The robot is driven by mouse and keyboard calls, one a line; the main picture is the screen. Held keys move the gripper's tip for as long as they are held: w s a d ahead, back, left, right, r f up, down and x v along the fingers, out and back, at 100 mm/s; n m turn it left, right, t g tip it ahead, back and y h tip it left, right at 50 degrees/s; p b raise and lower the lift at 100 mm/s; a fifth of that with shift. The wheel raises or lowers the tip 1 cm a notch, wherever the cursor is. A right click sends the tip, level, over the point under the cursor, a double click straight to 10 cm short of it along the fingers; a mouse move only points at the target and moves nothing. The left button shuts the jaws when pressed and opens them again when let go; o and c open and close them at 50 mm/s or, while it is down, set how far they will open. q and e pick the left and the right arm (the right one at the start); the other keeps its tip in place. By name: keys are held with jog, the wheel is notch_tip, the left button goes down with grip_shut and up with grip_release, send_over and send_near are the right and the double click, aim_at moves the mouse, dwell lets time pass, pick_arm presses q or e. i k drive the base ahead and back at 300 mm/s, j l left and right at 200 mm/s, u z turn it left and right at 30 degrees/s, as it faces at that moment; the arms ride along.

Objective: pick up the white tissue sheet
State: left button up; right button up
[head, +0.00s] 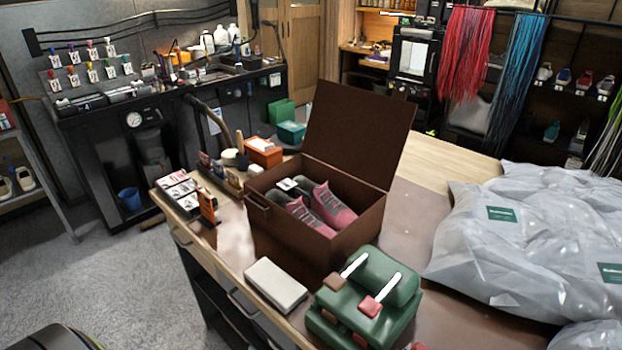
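An orange box (264,155) stands on the workbench behind the open brown case, at its left. A flat white piece (261,144) shows on its top and looks like the white tissue sheet, but it is too small to be sure. A pale, thick, flat rectangular block (275,285) lies near the bench's front edge; I cannot tell whether it is a folded sheet or a solid piece. Neither of my grippers is in view.
The brown case (289,235) holds pink and grey shoes (333,205), its lid (357,135) raised. A green object (366,300) with white-handled tools stands in front. Plastic-wrapped bags (530,240) fill the right. Small boxes (180,192) stand at the left. Bare bench shows beyond the lid.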

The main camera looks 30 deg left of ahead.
aim_at(285, 293)
jog(key=u, duration=1.25)
